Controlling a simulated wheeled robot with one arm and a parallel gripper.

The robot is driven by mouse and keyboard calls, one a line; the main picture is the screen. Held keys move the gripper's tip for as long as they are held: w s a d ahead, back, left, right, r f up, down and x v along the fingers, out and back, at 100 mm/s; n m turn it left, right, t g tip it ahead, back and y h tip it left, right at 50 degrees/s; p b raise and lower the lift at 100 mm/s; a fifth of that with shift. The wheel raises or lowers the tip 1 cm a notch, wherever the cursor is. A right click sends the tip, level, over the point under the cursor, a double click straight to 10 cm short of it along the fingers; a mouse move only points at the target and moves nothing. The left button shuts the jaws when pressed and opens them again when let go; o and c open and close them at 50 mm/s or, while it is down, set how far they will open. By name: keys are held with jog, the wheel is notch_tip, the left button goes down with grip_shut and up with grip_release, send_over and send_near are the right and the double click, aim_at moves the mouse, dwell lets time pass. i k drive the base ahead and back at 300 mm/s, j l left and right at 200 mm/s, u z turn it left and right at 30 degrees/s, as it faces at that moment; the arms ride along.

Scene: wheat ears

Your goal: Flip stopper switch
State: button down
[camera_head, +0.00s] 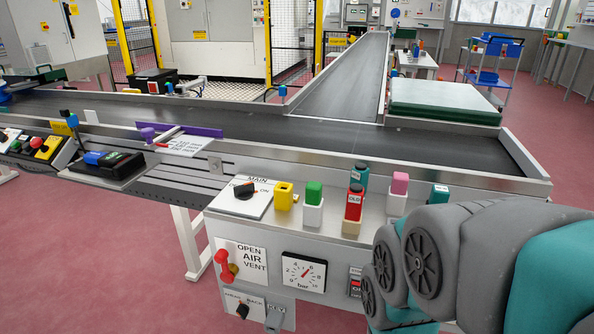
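I cannot tell for sure which control is the stopper switch. A white plate marked MAIN and ON with a black rotary knob (245,190) lies on the ledge in front of the conveyor. Lower on the front panel, a small black knob (242,311) sits under a label that seems to end in BACK. A small red and black switch (355,281) is right of the pressure gauge, partly beside my arm. My grey and teal arm fills the lower right; its gripper is not visible.
A red handle (222,257) is by the OPEN AIR VENT label. Coloured blocks, including yellow (284,196), green (314,193) and red (354,203), stand along the ledge. The conveyor (300,130) runs behind. Red floor is open at lower left.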

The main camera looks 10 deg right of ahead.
aim_at(355, 287)
jog(key=k+j, duration=0.2)
jog(key=k, duration=0.5)
jog(key=k+j+z, duration=0.15)
jog(key=k, duration=0.5)
